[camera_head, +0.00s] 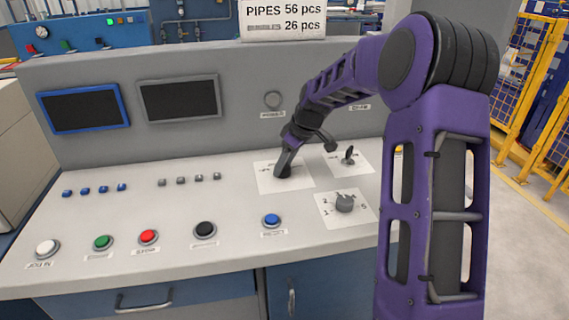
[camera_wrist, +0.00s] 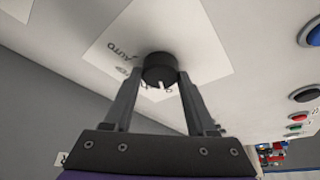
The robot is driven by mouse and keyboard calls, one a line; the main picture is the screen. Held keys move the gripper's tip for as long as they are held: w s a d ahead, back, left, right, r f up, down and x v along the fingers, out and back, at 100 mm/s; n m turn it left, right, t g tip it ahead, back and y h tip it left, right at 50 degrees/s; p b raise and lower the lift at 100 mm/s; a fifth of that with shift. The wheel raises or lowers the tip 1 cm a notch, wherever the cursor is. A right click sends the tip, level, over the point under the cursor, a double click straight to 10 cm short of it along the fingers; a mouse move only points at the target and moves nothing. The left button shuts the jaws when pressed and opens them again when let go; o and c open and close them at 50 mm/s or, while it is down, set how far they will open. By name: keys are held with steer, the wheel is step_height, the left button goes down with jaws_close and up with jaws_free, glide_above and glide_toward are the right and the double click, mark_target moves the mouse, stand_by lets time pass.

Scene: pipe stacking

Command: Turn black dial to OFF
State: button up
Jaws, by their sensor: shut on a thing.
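A round black dial (camera_wrist: 159,66) sits on a white label plate (camera_wrist: 205,48) and shows in the wrist view. The word AUTO is readable beside it; the other marks are too small or hidden to read. My gripper (camera_wrist: 161,80) has one finger on each side of the dial and is shut on it. In the head view my gripper (camera_head: 284,166) reaches down onto the left white plate (camera_head: 300,180) and mostly hides this dial. The dial's pointer setting cannot be told.
A black lever switch (camera_head: 349,155) stands just right of my gripper. A grey numbered dial (camera_head: 344,203) is in front of it. A blue button (camera_head: 271,220) and a black button (camera_head: 205,229) sit nearer the front edge. Two dark screens stand behind.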

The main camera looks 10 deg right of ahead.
steer(key=o, duration=1.4)
steer(key=shift+r, duration=0.1)
steer(key=p+v, duration=0.2)
steer(key=v, duration=1.5)
steer(key=shift+r, duration=0.2)
steer(key=shift+a, duration=0.15)
